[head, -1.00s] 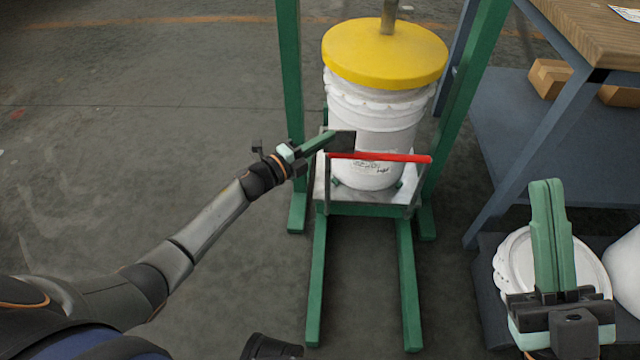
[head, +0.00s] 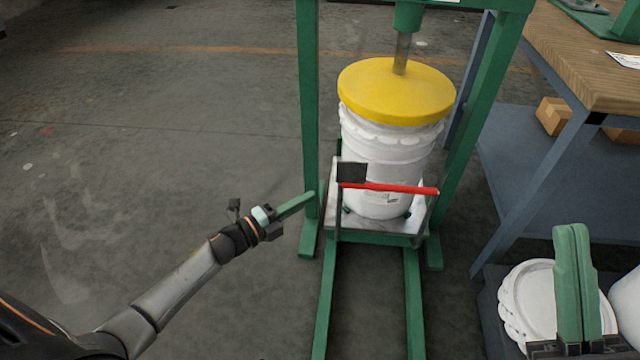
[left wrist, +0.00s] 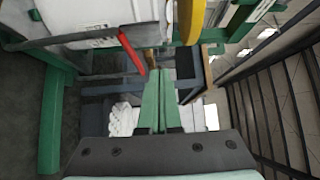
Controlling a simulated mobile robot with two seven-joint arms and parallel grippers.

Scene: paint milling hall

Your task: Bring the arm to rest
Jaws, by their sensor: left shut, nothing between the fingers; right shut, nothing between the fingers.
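My left gripper (head: 312,197) is shut and empty, just left of the green mixer stand (head: 308,120). In the left wrist view its closed fingers (left wrist: 160,78) point ahead, with the red bar and bucket beyond them. My right gripper (head: 572,232) is shut and empty at the lower right, in front of white lids or buckets on a low shelf. In the head view a clear gap shows between the left fingers and the red bar (head: 390,188).
A white bucket (head: 385,160) with a yellow lid (head: 396,92) stands on the stand's metal platform, under a shaft. A wooden-topped bench (head: 585,55) with a blue lower shelf (head: 530,150) stands at the right. The floor (head: 150,170) at the left is open.

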